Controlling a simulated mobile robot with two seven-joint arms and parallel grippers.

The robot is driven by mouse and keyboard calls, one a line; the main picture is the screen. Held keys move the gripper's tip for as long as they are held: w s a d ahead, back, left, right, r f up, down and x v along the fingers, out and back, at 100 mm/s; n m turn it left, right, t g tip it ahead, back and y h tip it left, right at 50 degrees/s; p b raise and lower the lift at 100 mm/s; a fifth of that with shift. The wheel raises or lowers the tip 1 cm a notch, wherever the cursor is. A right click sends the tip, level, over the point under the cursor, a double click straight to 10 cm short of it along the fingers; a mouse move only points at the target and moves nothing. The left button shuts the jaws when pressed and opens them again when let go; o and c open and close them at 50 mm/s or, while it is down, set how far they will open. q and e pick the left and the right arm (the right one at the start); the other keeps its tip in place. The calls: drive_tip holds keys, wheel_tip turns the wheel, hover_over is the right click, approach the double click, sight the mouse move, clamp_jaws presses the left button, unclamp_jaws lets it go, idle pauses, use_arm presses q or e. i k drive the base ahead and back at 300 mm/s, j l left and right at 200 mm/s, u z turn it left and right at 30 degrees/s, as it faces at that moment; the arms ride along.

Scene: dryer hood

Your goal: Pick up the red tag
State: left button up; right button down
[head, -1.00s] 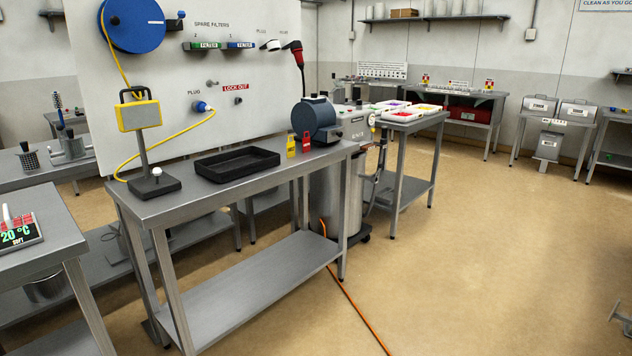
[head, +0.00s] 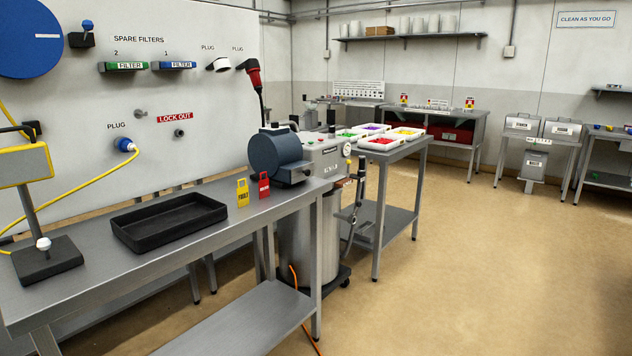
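The red tag (head: 264,185) stands upright on the grey metal bench (head: 85,294), near its far right end. A yellow tag (head: 242,192) stands just left of it, a small gap apart. The blue-grey drum of a machine (head: 278,155) is close behind and to the right of the red tag. Neither of my grippers shows in the head view.
A black tray (head: 170,222) lies on the bench left of the tags. A stand with a yellow box (head: 24,165) is at the bench's left end. An orange cable (head: 305,325) runs on the floor. The floor (head: 470,270) at right is clear.

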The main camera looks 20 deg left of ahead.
sight(263, 184)
drive_tip(key=i+z, duration=0.45)
drive_tip(key=i, duration=0.85)
drive_tip(key=i+u, duration=0.4)
drive_tip(key=i, duration=0.15)
drive_tip(key=i+l+u, duration=0.35)
drive_tip(key=i, duration=0.15)
drive_tip(key=i+u, duration=0.35)
drive_tip(key=i+l+u, duration=0.1)
drive_tip(key=u, duration=0.25)
drive_tip(key=i+l+u, duration=0.15)
drive_tip(key=u, duration=0.2)
drive_tip(key=l, duration=0.1)
